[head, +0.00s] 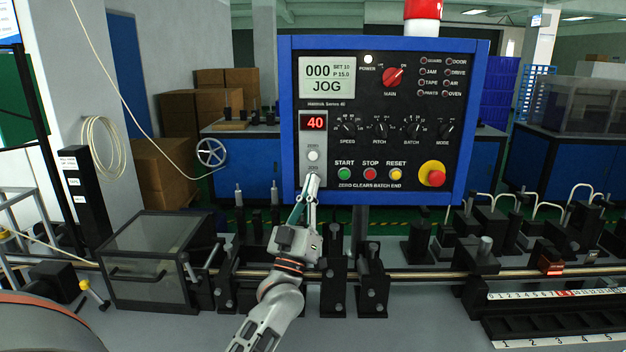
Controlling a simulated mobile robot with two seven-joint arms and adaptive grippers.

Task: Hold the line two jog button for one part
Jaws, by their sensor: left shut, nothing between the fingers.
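A blue-framed control panel (466,120) stands upright in the middle of the head view. Its screen (327,79) reads 000, SET 10, P 15.0 and JOG. A red display (314,122) below shows 40. Under it, a narrow grey plate carries a white round button (313,155). Its small labels are too small to read. My left gripper (312,180) is shut and empty, pointing up, its fingertips just below the white button at the plate's lower end. I cannot tell whether the tips touch the panel. My right gripper is not in view.
Green START (344,173), red STOP (370,174) and yellow RESET (397,174) buttons sit right of my fingertips. A red emergency button (436,178) is further right. Black fixtures and a rod line the bench below, with a dark clear-lidded box (150,240) at left.

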